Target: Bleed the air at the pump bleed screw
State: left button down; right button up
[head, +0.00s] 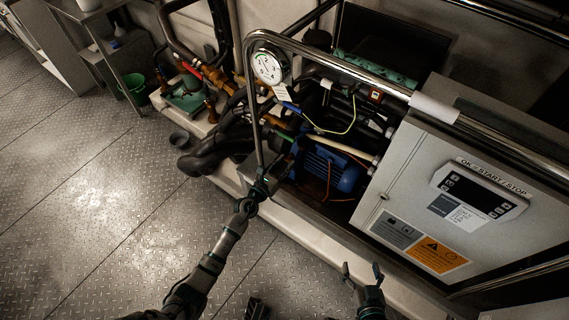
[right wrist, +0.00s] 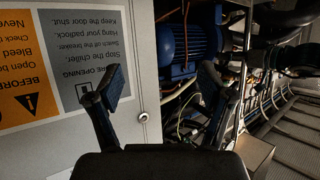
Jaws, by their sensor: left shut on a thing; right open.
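The blue pump motor (head: 328,167) sits low inside the chiller frame, left of the grey control cabinet. It also shows at the top of the right wrist view (right wrist: 193,42). I cannot make out the bleed screw in either view. My left gripper (head: 262,183) is shut on the lower end of the bent metal rail (head: 252,110), at the left of the motor. My right gripper (head: 362,272) is open and empty, in front of the cabinet's lower edge. In the right wrist view its two fingers (right wrist: 160,88) stand apart before the cabinet door and the motor bay.
The control cabinet (head: 418,190) has a display and an orange warning label (head: 438,255). A pressure gauge (head: 267,66) hangs by the rail. Black hoses (head: 215,150) lie left of the motor. A green bucket (head: 133,88) stands far left. The left floor is clear.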

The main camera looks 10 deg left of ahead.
pick_arm(q)
jog(key=shift+a+n+p, duration=0.1)
jog(key=shift+n+p, duration=1.45)
jog(key=shift+n, duration=3.65)
pick_arm(e)
jog(key=s+d+f+g+h, duration=0.1)
jog(key=s+d+f+g, duration=0.2)
jog(key=s, duration=0.6)
jog(key=shift+d+f+g+h, duration=0.35)
jog(key=shift+f+g, duration=0.85)
jog(key=shift+g, duration=0.6)
pick_arm(q)
jog(key=c, duration=0.8)
grip_release()
jog(key=shift+f, duration=0.1)
pick_arm(e)
jog(key=shift+a, duration=0.15)
pick_arm(q)
jog(key=v, duration=1.2)
jog(key=shift+a+f, duration=0.1)
